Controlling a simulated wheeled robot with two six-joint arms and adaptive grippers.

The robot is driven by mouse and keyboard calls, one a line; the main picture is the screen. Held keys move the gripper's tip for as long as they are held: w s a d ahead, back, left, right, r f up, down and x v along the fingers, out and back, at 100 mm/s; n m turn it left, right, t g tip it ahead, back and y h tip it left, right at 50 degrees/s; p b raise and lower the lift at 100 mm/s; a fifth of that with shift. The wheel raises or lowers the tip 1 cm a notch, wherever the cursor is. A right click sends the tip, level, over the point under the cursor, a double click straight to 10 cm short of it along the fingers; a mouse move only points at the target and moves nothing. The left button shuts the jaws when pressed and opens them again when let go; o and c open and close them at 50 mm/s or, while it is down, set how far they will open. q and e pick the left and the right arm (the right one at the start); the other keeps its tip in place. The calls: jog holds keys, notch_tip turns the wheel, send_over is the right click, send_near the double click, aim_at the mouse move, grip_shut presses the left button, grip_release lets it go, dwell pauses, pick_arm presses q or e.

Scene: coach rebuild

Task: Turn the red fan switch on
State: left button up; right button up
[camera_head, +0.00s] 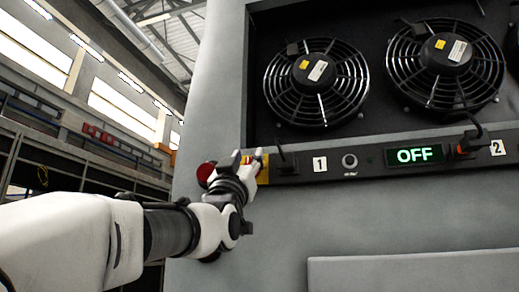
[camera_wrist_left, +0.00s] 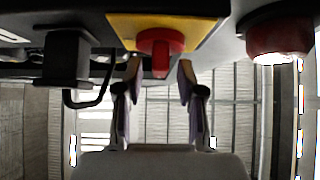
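The red fan switch (camera_wrist_left: 160,42) is a knob with a narrow handle on a yellow plate (camera_wrist_left: 122,27), at the top middle of the left wrist view. In the head view my left gripper (camera_head: 247,163) is at the left end of the panel and mostly hides the switch; part of the yellow plate (camera_head: 263,171) shows. In the wrist view my left gripper (camera_wrist_left: 160,75) is open. One fingertip is on each side of the red handle, with gaps between. The display (camera_head: 415,155) reads OFF in green. My right gripper is not in view.
A red dome (camera_wrist_left: 280,38) sticks out beside the switch; it also shows in the head view (camera_head: 205,174). A black plug with a looped cable (camera_wrist_left: 68,62) is on the other side.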

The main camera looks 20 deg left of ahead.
pick_arm(q)
jog(key=shift+w+f, duration=0.2)
jog(key=shift+w, duration=0.25)
grip_shut()
jog(key=shift+s+r, duration=0.1)
jog(key=shift+s, duration=0.1)
